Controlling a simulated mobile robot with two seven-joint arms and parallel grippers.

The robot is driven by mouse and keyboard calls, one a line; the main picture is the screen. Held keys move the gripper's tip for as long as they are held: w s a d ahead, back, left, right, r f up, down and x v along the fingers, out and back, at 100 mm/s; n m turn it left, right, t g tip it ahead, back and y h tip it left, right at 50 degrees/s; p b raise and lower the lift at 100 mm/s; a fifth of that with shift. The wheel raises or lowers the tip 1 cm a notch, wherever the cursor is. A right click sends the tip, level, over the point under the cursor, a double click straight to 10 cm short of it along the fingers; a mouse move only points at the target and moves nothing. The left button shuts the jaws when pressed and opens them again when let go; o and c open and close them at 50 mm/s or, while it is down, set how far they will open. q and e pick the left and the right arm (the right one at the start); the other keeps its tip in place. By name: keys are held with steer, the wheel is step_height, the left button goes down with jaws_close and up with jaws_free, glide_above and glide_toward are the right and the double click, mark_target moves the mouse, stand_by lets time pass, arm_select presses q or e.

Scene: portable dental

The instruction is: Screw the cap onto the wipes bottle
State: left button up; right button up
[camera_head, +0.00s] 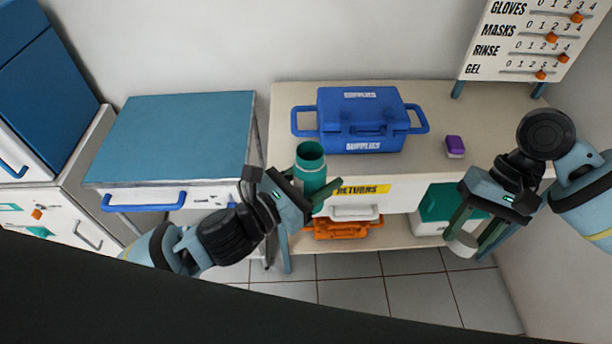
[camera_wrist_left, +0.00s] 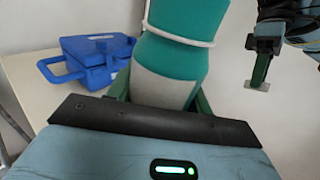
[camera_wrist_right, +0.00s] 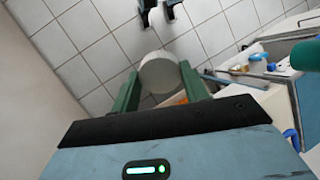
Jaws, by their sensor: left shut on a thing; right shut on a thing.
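The wipes bottle (camera_head: 310,168) is teal with an open, threaded-looking neck at the top. My left gripper (camera_head: 309,195) is shut on it and holds it upright in front of the table. The bottle also fills the middle of the left wrist view (camera_wrist_left: 178,60), with a white ring around it and a grey patch low down. My right gripper (camera_head: 470,238) is shut on a round white cap (camera_head: 461,245), well to the right of the bottle and lower. The cap shows between the fingers in the right wrist view (camera_wrist_right: 160,74).
A blue supplies case (camera_head: 360,120) and a small purple item (camera_head: 454,146) stand on the beige table (camera_head: 290,100). A RETURNS label (camera_head: 362,190) marks its front. An orange case (camera_head: 345,228) and a green-white box (camera_head: 440,205) sit below. A teal-topped cabinet (camera_head: 180,135) stands left.

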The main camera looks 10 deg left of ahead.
steer(key=shift+a, duration=0.1)
stand_by(0.3)
steer(key=w+a+r+n+t+h, duration=0.1)
steer(key=w+a+r, duration=0.25)
steer(key=a, duration=0.35)
steer(key=w+a+r+t+h, duration=0.1)
steer(key=w+a+r, duration=0.1)
steer(key=a+r, duration=0.35)
steer(key=t, duration=0.2)
glide_toward(311, 142)
steer(key=s+f, duration=0.1)
steer(key=s, duration=0.1)
steer(key=shift+s+a+n+h, duration=0.1)
steer(key=shift+a+n+h, duration=0.1)
steer(key=shift+n+h, duration=0.15)
steer(key=shift+f, duration=0.1)
steer(key=shift+f, duration=1.95)
steer(key=shift+f, duration=0.9)
steer(key=shift+f, duration=0.55)
